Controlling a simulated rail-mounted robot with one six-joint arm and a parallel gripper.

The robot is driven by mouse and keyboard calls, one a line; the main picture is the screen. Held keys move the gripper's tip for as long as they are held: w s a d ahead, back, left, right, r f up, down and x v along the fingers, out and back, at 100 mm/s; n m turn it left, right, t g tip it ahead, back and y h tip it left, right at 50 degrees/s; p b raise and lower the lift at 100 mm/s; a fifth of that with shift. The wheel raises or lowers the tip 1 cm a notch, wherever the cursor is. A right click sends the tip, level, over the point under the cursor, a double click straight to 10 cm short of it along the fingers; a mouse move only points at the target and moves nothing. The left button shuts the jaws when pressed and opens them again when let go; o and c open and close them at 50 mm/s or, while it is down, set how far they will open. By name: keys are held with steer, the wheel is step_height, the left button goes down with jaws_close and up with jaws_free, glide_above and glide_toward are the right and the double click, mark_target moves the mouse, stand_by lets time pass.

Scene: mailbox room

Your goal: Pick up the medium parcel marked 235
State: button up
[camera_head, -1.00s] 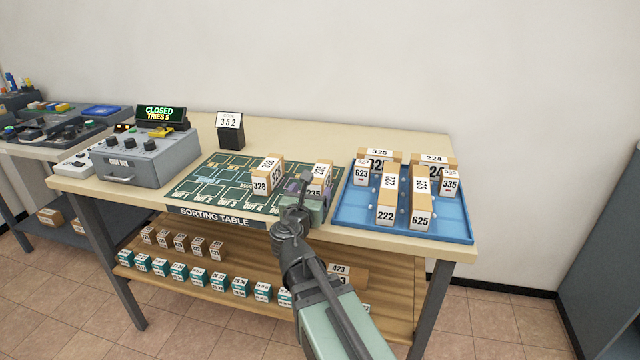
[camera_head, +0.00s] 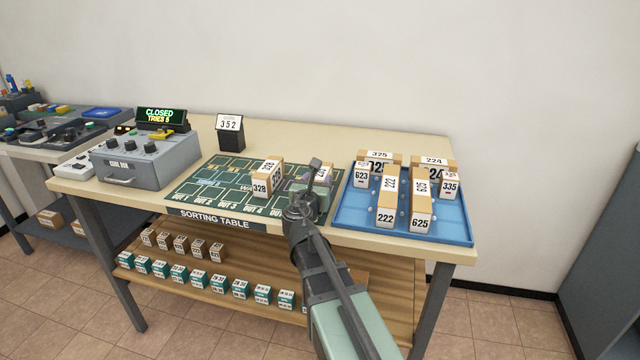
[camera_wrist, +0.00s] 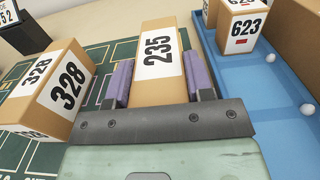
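The medium parcel marked 235 (camera_wrist: 158,62) is a tan box with a white label. In the wrist view it lies between the two purple finger pads of my gripper (camera_wrist: 157,82). The pads run along its two sides, very close to it. I cannot tell whether both press on it. In the head view my gripper (camera_head: 312,185) is low over the right part of the sorting table mat (camera_head: 215,200) and hides most of this parcel.
Parcel 328 (camera_head: 262,186) stands just left of my gripper; it is also close in the wrist view (camera_wrist: 65,85). The blue tray (camera_head: 350,222) with several parcels, including 623 (camera_head: 361,177), is close on the right. A 352 sign (camera_head: 229,124) stands at the back.

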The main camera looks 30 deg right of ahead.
steer(key=c, duration=0.4)
steer(key=shift+o, duration=0.2)
steer(key=shift+r, duration=0.15)
step_height(320, 180, up, 20)
steer(key=p, duration=2)
